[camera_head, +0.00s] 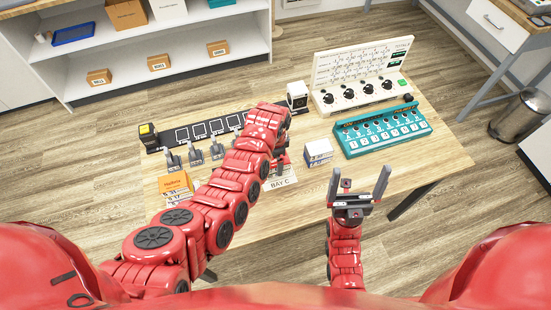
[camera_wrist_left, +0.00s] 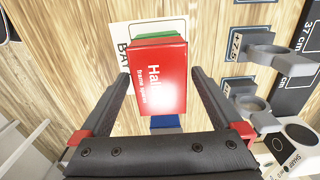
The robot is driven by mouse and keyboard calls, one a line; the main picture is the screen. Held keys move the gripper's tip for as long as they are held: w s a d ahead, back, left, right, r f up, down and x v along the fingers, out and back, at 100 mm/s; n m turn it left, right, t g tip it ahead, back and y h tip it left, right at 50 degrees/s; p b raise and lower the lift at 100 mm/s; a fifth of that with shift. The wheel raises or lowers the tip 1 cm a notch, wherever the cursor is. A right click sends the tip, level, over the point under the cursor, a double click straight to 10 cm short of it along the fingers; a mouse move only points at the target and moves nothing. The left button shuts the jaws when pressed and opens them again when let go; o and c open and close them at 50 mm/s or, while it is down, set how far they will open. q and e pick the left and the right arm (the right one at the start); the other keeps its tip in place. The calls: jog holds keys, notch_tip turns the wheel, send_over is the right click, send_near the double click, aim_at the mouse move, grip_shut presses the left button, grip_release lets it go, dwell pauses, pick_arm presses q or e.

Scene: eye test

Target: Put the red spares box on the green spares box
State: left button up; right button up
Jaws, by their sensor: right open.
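The red spares box (camera_wrist_left: 160,82), with white lettering, is between the fingertips of my left gripper (camera_wrist_left: 160,73) in the left wrist view. Whether the two boxes touch cannot be told. In the head view my left arm hides most of this spot. My right gripper (camera_head: 360,190) is open and empty near the table's front edge.
A blue thing (camera_wrist_left: 165,123) shows past the red box's lower edge. A BAY C sign (camera_head: 280,183) lies at the front. Grey holders (camera_head: 195,154) and an orange box (camera_head: 174,184) stand left, a white-and-blue box (camera_head: 318,152) and a teal numbered unit (camera_head: 380,131) right.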

pick_arm(q)
jog(key=shift+r, duration=0.1)
jog(key=shift+r, duration=0.15)
notch_tip(320, 180, up, 6)
jog(key=shift+f+b, duration=0.15)
jog(key=shift+b, duration=0.9)
notch_tip(320, 180, up, 6)
jog(key=p, duration=0.3)
